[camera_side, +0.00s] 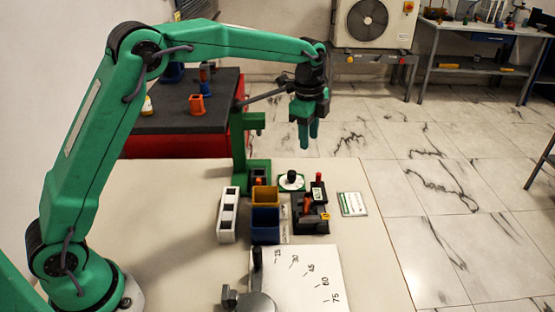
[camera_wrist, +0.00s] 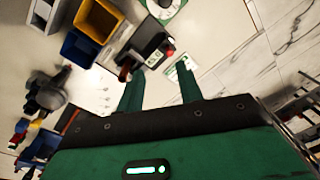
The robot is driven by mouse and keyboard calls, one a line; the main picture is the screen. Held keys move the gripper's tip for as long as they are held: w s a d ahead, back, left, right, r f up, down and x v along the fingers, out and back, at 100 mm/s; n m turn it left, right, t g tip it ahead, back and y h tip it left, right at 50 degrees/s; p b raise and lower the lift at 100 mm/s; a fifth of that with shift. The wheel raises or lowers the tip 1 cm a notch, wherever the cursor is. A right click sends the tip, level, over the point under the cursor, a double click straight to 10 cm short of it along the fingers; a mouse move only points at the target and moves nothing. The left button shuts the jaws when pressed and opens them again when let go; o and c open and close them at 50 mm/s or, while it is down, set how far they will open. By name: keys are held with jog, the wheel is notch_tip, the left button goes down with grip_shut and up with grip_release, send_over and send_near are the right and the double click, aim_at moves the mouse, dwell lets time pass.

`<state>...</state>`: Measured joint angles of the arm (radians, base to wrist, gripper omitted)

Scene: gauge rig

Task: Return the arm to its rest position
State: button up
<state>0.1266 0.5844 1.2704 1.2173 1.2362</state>
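My green arm stretches from the left of the side view across the top, and my gripper (camera_side: 308,139) hangs down with its fingers well above the table's far right part. In the wrist view the two green fingers stand apart with bare table between them, so my gripper (camera_wrist: 160,78) is open and empty. It touches nothing that I can see. No marker for a rest position shows in either view.
Below stand a yellow bin (camera_side: 265,195), a blue bin (camera_side: 265,228), a white slotted block (camera_side: 228,214), a black device (camera_side: 311,219) and a round green-rimmed dial (camera_side: 291,181). A green post (camera_side: 238,145) rises close left of my gripper. An angle sheet (camera_side: 320,265) lies in front.

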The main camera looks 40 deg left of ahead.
jog(key=s+a+r+n+t, duration=0.15)
jog(key=s+r+n, duration=0.3)
jog(key=s, duration=0.45)
jog(key=s+a+r+n+t, duration=0.1)
jog(key=s+a+r+n, duration=0.25)
jog(key=s+r, duration=0.35)
jog(key=s+a+f+n+t, duration=0.1)
jog(key=s+f+n, duration=0.1)
jog(key=s, duration=0.6)
jog(key=s+a+f+n+t, duration=0.1)
jog(key=s+f+n, duration=0.2)
jog(key=s, duration=0.6)
jog(key=n, duration=0.2)
jog(key=shift+f+n, duration=0.3)
